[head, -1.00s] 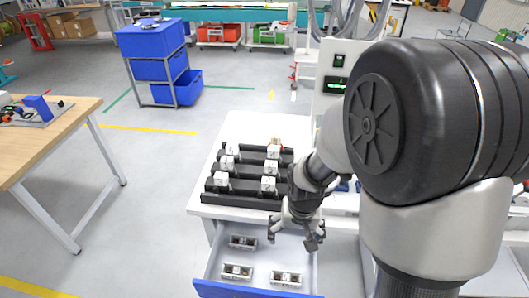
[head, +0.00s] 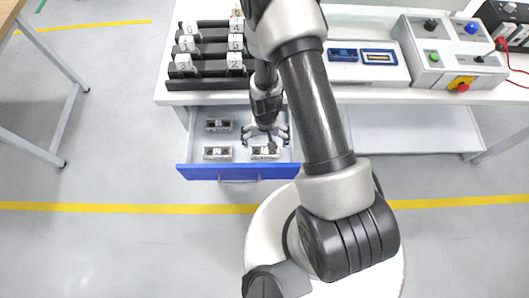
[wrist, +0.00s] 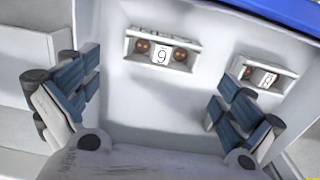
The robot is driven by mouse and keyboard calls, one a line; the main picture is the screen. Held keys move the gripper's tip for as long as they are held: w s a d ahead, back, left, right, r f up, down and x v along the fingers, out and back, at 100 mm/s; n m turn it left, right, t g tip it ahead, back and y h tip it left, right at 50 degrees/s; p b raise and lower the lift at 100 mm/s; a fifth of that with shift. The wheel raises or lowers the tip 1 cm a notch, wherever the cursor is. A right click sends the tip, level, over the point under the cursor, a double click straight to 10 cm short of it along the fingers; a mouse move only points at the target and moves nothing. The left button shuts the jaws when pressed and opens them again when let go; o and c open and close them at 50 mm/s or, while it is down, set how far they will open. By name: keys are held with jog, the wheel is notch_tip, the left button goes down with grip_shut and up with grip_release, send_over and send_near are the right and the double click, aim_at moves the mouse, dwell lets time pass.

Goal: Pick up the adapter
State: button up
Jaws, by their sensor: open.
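Several small grey adapters with dark round sockets and white labels lie in the open drawer. In the head view one adapter (head: 219,125) is at the back left, one (head: 217,153) at the front left and one (head: 262,155) at the front right. My gripper (head: 266,136) points down over the right side of the drawer and partly covers the front-right adapter. In the wrist view my gripper (wrist: 152,100) is open and empty, its blue-grey fingers wide apart. One adapter (wrist: 162,50), labelled 9 or 6, lies beyond the fingers; another adapter (wrist: 264,76) is partly behind the right finger.
The drawer (head: 240,173) has a blue front and low walls. Above it stands a white bench (head: 190,98) with a black rack (head: 208,84) of numbered white blocks. A control box (head: 445,55) stands at the right. The floor in front is clear.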

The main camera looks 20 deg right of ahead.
aim_at(265, 150)
notch_tip(265, 150, down, 3)
jog(key=shift+r+b, duration=0.2)
jog(key=shift+b, duration=0.3)
notch_tip(265, 150, down, 5)
jog(key=b, duration=0.5)
jog(key=shift+a+f, duration=0.1)
jog(key=shift+a, duration=0.05)
jog(key=c, duration=0.9)
jog(key=shift+r, duration=0.2)
notch_tip(265, 150, up, 20)
jog(key=p, duration=0.8)
